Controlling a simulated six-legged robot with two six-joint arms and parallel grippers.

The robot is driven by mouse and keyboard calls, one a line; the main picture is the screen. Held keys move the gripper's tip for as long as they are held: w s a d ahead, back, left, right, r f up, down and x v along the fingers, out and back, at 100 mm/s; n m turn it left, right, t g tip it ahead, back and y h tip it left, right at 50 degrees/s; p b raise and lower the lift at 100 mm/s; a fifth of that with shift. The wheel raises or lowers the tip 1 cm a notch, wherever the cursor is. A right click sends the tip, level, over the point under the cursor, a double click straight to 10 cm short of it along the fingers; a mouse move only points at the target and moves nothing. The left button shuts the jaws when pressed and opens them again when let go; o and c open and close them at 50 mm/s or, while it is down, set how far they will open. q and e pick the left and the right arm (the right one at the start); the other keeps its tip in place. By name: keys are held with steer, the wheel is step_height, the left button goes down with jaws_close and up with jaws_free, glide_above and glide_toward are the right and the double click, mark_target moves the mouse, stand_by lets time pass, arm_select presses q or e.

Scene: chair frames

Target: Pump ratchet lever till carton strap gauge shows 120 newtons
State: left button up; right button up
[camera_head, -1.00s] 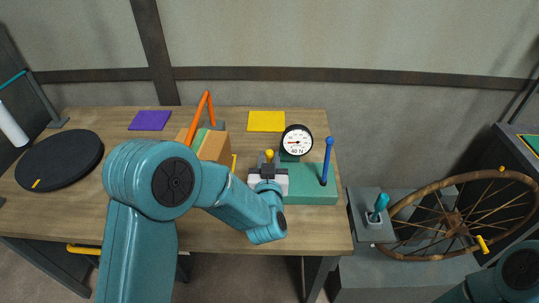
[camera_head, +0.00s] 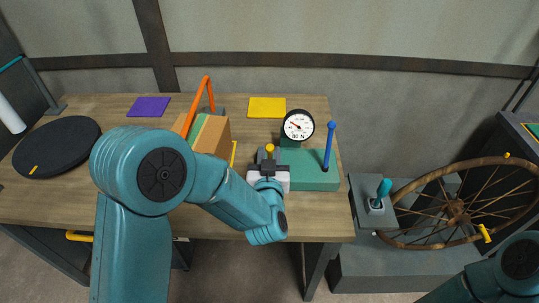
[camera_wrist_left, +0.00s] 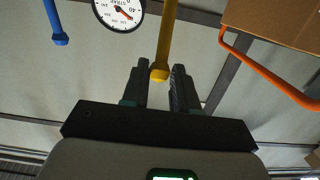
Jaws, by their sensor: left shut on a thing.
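The round gauge (camera_head: 298,125) stands on the green base (camera_head: 315,178); its readout looks like 80 N and its red needle points up and left. It also shows in the left wrist view (camera_wrist_left: 118,12), cut by the top edge. The yellow ball-ended lever (camera_wrist_left: 166,40) passes between the fingers of my left gripper (camera_wrist_left: 159,88), which is shut on it near the knob. In the head view, the left gripper (camera_head: 268,168) is at the base's left end, the yellow knob showing above. The carton (camera_head: 212,138) with a green strap is partly behind my arm. My right gripper is out of view.
A blue lever (camera_head: 329,145) rises from the base's right side. An orange handle (camera_head: 206,95) stands by the carton. Purple (camera_head: 149,107) and yellow (camera_head: 267,107) squares and a black disc (camera_head: 57,146) lie on the table. A spoked wheel (camera_head: 456,209) stands right.

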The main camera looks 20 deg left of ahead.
arm_select(q)
steer(key=shift+w+a+r, duration=0.2)
steer(key=shift+w+a, duration=0.05)
steer(key=shift+w, duration=0.7)
steer(key=shift+w+a+r, duration=0.25)
steer(key=shift+w+a, duration=0.05)
steer(key=shift+w, duration=0.7)
steer(key=shift+w+a+r, duration=0.2)
steer(key=shift+w+a, duration=0.05)
steer(key=shift+w, duration=0.7)
steer(key=shift+b+x, duration=0.45)
steer(key=shift+x, duration=0.95)
steer(key=o, duration=0.9)
steer(key=shift+o, duration=0.2)
steer(key=shift+s, duration=0.1)
steer(key=b+v, duration=0.3)
steer(key=v, duration=1.3)
